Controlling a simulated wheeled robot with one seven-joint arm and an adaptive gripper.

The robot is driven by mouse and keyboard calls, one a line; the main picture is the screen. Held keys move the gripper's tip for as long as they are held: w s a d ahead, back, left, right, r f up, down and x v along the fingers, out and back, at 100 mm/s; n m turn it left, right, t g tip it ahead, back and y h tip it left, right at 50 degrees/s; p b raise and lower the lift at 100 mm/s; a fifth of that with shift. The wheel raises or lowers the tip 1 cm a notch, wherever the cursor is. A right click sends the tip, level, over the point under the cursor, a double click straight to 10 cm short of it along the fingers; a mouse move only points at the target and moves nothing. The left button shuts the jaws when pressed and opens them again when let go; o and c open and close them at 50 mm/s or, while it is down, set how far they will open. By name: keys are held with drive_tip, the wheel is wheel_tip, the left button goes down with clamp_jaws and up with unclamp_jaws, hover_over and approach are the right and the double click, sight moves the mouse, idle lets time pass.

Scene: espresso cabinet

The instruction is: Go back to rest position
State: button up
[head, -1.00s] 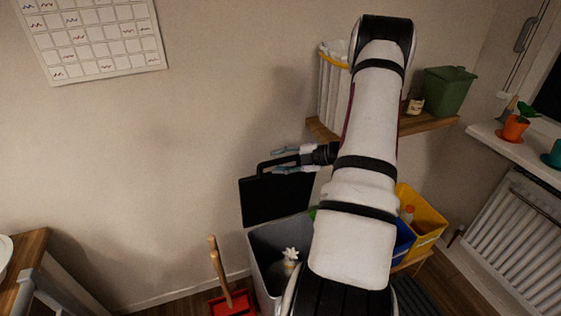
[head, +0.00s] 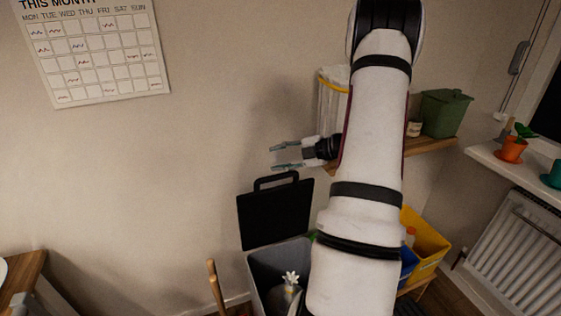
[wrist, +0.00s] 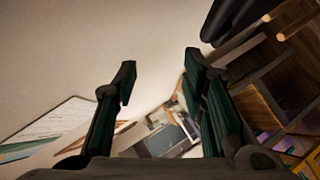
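My gripper (head: 274,157) shows in the head view at the left end of my arm, in front of the wall and above the raised black lid of the bin. Its two fingers are spread apart with nothing between them. The wrist view also shows the two fingers (wrist: 160,88) wide apart and empty. My arm runs up the middle right of the head view and hides part of the shelf and the bins behind it.
The grey bin (head: 262,272) stands below with its black lid (head: 275,216) up and a pale object inside. A wooden shelf (head: 432,146) holds a green container (head: 445,112). A yellow bin (head: 432,250), radiator (head: 518,238) and windowsill are right. The wall at left is clear below the calendar (head: 92,55).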

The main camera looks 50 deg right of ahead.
idle(0.4)
drive_tip(key=s+a+r+n+g+y, duration=0.1)
drive_tip(key=a+r+n+g, duration=0.4)
drive_tip(key=a+n, duration=0.85)
drive_tip(key=a+r+n+g+y, duration=0.1)
drive_tip(key=a+r+n+g, duration=0.45)
drive_tip(key=a+n, duration=0.8)
drive_tip(key=s+a+r+n+h, duration=0.2)
drive_tip(key=s+a+n, duration=0.2)
drive_tip(key=n, duration=0.5)
drive_tip(key=s+a+r+n+t+h, duration=0.1)
drive_tip(key=s+a+r+n+h, duration=0.1)
drive_tip(key=s+a+n, duration=0.2)
drive_tip(key=s+a+r+n+t+h, duration=0.1)
drive_tip(key=s+a+n, duration=0.3)
drive_tip(key=s+n, duration=0.4)
drive_tip(key=r+n+h, duration=0.1)
drive_tip(key=n, duration=0.6)
drive_tip(key=shift+s, duration=0.3)
